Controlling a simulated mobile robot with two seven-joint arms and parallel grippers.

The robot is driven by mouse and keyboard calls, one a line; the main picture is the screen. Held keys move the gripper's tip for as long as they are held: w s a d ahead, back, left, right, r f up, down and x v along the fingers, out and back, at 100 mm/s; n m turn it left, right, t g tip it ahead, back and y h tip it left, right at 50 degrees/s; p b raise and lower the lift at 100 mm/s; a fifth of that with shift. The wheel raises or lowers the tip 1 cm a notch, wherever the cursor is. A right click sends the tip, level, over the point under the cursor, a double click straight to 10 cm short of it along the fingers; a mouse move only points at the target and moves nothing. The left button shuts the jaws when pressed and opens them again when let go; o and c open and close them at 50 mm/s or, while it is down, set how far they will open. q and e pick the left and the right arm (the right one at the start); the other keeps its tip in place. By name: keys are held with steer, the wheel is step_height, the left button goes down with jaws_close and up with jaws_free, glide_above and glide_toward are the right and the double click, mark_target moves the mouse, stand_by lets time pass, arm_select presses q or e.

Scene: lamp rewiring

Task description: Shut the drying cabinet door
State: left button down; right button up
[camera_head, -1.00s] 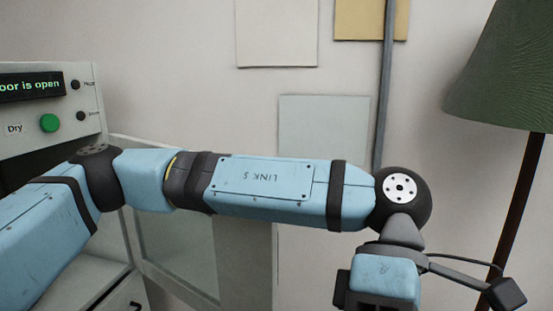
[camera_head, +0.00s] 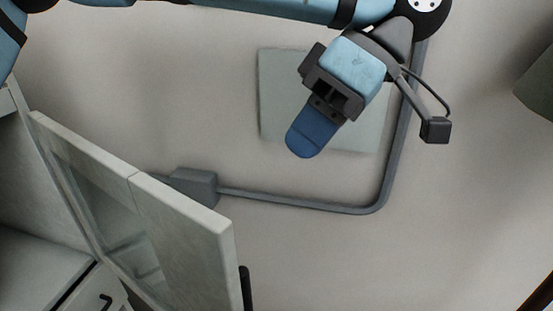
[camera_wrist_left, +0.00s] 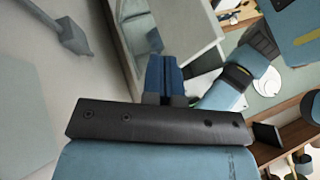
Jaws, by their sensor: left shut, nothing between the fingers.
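The drying cabinet door (camera_head: 185,225) stands open at the lower left of the head view, a pale framed panel with a glass pane. A dark handle (camera_head: 245,288) shows at its free edge. The cabinet (camera_head: 30,190) is at the far left, partly out of frame. My left gripper (camera_head: 305,145) is shut and empty, its blue fingers pointing down and left. It is apart from the door, up and to the right in the picture. In the left wrist view, the blue fingers (camera_wrist_left: 163,80) lie in front of the door panel (camera_wrist_left: 187,35). I do not see my right gripper.
A dark green lampshade (camera_head: 537,90) is at the right edge. A drawer handle (camera_head: 105,301) shows low left.

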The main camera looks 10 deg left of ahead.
arm_select(q)
steer(key=s+a+f, duration=0.6)
steer(key=s+f, duration=0.1)
steer(key=shift+a+f+b, duration=0.2)
steer(key=shift+b, duration=0.2)
arm_select(e)
steer(key=shift+s+a+f, duration=0.1)
steer(key=shift+f, duration=0.2)
arm_select(q)
steer(key=shift+s, duration=0.15)
